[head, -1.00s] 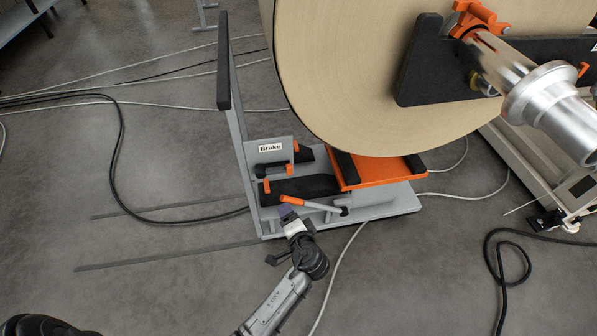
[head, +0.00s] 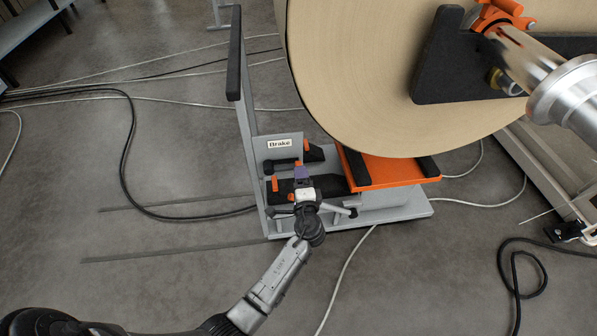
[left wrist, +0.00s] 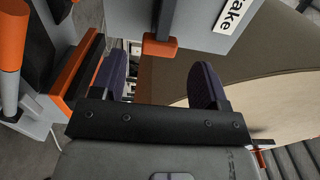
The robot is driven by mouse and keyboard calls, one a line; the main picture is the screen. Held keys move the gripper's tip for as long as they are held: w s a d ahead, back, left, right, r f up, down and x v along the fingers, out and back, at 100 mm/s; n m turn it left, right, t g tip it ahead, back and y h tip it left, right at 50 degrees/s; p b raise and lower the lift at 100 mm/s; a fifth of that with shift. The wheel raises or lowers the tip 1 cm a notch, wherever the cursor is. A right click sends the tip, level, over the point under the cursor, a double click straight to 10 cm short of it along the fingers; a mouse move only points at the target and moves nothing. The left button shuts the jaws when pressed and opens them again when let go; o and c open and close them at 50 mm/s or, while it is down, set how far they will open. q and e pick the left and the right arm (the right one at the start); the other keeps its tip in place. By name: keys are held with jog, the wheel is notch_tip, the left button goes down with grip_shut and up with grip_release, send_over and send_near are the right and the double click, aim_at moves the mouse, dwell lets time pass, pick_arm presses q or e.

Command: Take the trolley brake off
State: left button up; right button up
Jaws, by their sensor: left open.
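The trolley (head: 420,210) stands under the big roll, with a grey plate labelled "Brake" (head: 280,143) at its left end. Below the label is a black brake lever with an orange end (head: 298,162). My left gripper (head: 302,174) is open and empty, over the trolley base just in front of the brake plate. In the left wrist view its two dark purple fingers (left wrist: 160,82) are spread apart. An orange-ended part (left wrist: 160,48) by the label shows beyond the gap between them; I see no contact. My right gripper is out of view.
The kraft roll (head: 390,80) hangs above the trolley's orange platform (head: 390,171), close to the right of my left gripper. The trolley's upright handle (head: 234,60) rises at left. Cables (head: 128,150) lie on the floor. The floor at left is mostly open.

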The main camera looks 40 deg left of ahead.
pick_arm(q)
jog(key=shift+b+x, duration=0.6)
jog(key=shift+x, duration=1.7)
jog(key=shift+c, duration=0.4)
grip_shut()
